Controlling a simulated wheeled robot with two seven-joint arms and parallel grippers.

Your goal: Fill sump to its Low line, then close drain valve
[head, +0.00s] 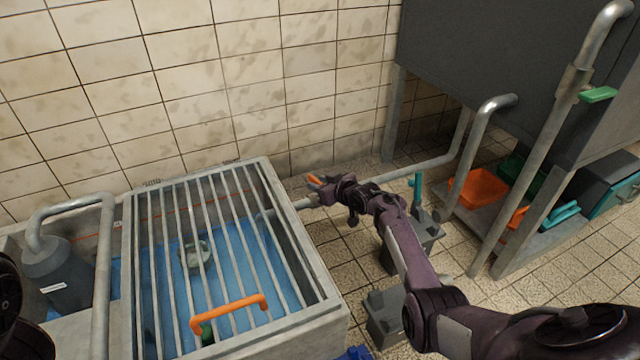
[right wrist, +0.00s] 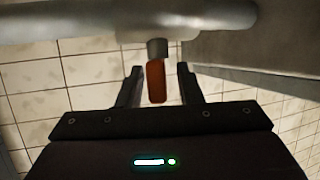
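My right gripper (head: 322,184) is at this pipe. In the right wrist view an orange valve lever (right wrist: 156,82) hangs below the pipe, between the two open fingers, with gaps on both sides. No label shows which valve is the drain valve. My left gripper is out of view.
An orange handle (head: 228,312) sits on the grate. Orange bins (head: 478,188) sit under the dark tank (head: 500,50). A grey cylinder (head: 58,268) stands left.

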